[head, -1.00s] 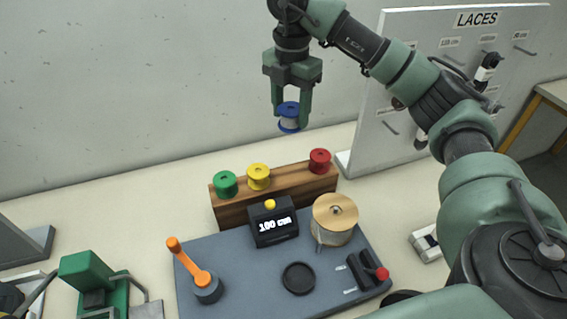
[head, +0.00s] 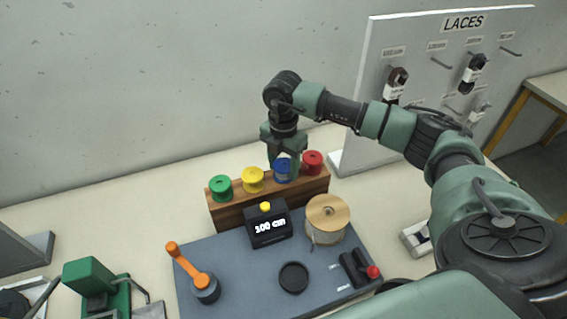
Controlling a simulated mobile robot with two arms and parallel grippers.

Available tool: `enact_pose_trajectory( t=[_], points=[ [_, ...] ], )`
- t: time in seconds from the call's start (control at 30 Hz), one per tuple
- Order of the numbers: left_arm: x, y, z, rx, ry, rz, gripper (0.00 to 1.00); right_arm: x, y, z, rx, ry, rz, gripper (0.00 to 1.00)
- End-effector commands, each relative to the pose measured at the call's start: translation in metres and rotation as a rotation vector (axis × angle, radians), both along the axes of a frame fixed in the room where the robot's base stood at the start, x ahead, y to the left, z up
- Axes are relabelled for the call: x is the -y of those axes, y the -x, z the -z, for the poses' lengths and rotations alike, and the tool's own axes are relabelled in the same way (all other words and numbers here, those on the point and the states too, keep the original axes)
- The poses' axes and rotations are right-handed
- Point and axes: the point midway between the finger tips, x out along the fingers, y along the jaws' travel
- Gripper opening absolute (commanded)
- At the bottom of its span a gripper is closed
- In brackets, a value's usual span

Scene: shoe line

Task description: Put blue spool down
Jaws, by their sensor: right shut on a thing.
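The blue spool (head: 283,172) is at the top of the wooden rack (head: 233,214), between the yellow spool (head: 253,180) and the red spool (head: 312,162). My right gripper (head: 284,166) points down from above and is shut on the blue spool. The fingers partly cover the spool, and I cannot tell whether its underside rests fully on the rack. The green spool (head: 220,187) stands at the rack's left end. My left gripper is not in view.
In front of the rack is a grey mat (head: 235,262) with a display box (head: 269,230), an orange crank (head: 190,266), a large wooden-topped spool (head: 327,217) and a black ring (head: 293,278). A LACES board (head: 365,120) stands behind right. A green device (head: 92,282) is at front left.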

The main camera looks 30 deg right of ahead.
Motion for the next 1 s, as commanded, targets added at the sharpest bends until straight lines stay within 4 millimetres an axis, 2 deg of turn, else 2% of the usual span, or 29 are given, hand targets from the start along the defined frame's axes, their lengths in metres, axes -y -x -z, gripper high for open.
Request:
enact_pose_trajectory(
  t=[0.3, 0.33, 0.4, 0.67, 0.83, 1.0],
  points=[
    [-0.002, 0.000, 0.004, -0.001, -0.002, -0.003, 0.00, 0.000, 0.000, 0.004, 0.000, 0.000, 0.000, 0.00],
    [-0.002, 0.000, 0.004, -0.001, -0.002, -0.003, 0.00, 0.000, 0.000, 0.004, 0.000, 0.000, 0.000, 0.54],
    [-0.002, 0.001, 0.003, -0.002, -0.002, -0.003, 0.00, 0.000, 0.000, 0.003, 0.000, 0.000, 0.000, 0.73],
    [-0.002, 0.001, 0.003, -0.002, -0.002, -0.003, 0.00, 0.000, 0.000, 0.003, 0.000, 0.000, 0.000, 0.73],
    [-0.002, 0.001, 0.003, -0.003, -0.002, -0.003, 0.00, 0.000, -0.001, -0.004, 0.002, -0.001, 0.000, 0.73],
    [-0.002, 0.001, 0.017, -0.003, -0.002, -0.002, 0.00, 0.000, -0.002, -0.031, 0.006, -0.001, 0.000, 0.73]
  ],
)
